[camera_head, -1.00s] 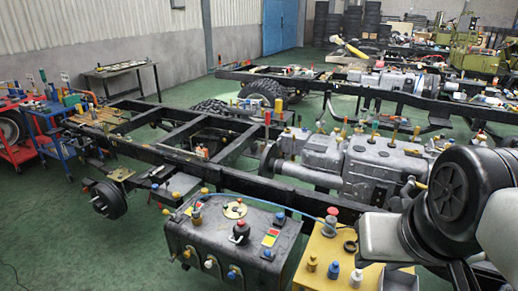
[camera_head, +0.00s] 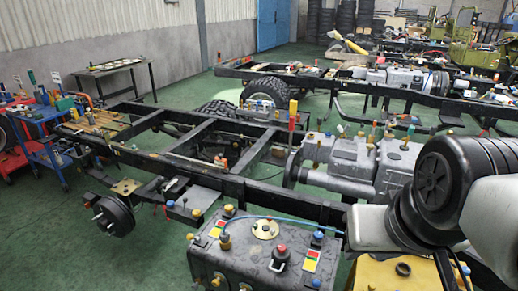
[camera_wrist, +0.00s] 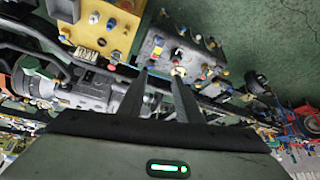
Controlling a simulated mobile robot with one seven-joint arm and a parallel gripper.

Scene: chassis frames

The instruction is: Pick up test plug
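Several small coloured plugs and knobs stand on the grey tank (camera_head: 240,258), and I cannot tell which is the test plug. A black knob with a red top (camera_head: 280,256) stands upright near the tank's middle, beside a round brass-coloured cap (camera_head: 265,229). A blue-topped plug (camera_head: 318,239) stands at the tank's right end. The wrist view shows the tank (camera_wrist: 150,48) from above, turned around. My gripper (camera_wrist: 160,75) has its two dark fingers apart, with nothing visible between them. In the head view, my arm covers the right side.
A yellow box (camera_head: 385,275) stands right of the tank, partly behind my arm. Black chassis rails (camera_head: 225,183) run behind the tank, with a grey engine block (camera_head: 350,165) on them.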

